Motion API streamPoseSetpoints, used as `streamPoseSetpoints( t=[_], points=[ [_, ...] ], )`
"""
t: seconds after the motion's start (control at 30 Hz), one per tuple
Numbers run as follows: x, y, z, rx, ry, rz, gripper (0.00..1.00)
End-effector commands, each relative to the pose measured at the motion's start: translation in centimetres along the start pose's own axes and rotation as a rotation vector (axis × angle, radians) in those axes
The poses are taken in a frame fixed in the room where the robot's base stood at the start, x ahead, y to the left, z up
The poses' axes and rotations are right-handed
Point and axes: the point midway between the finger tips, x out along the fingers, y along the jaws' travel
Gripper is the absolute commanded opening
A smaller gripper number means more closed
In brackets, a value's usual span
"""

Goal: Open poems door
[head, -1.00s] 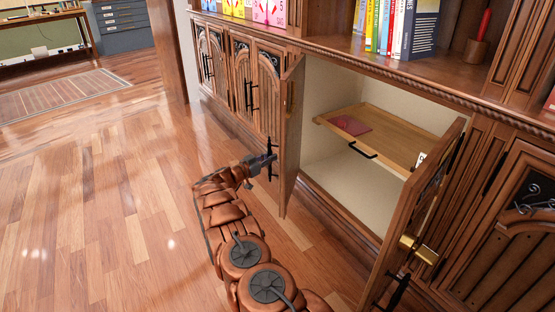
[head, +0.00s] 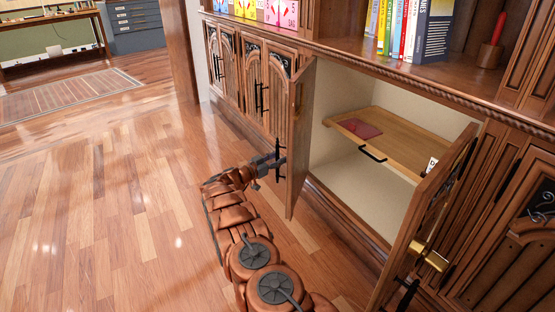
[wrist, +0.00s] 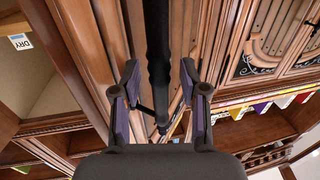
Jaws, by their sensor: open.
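The cabinet's left door (head: 301,140) stands swung open, seen nearly edge-on in the head view. Its black bar handle (wrist: 157,45) runs between my gripper's fingers in the wrist view. My gripper (wrist: 160,72) is open, one finger on each side of the bar, with gaps visible. In the head view my gripper (head: 278,163) is at the outer face of this door. The right door (head: 425,220) also stands open, with a brass fitting (head: 429,256) on it. I see no "poems" label, so I cannot tell which door is meant.
Inside the cabinet is a wooden pull-out shelf (head: 395,140) with a black handle and a dark red flat item (head: 360,128). A white label reading "DRY" (wrist: 21,41) shows in the wrist view. Closed doors (head: 262,85) continue left. The wooden floor (head: 100,200) at left is clear.

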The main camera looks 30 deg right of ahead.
Motion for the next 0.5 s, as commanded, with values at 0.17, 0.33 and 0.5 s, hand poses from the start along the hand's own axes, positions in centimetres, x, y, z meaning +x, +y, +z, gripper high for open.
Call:
streamPoseSetpoints(
  t=[0.17, 0.33, 0.5],
  points=[
    [-0.1, 0.0, 0.0, 0.000, 0.000, 0.000, 0.43],
    [-1.4, -0.1, 0.0, -0.001, -0.002, -0.001, 0.43],
    [-4.4, -0.2, 0.0, -0.001, -0.003, -0.005, 0.43]
  ],
)
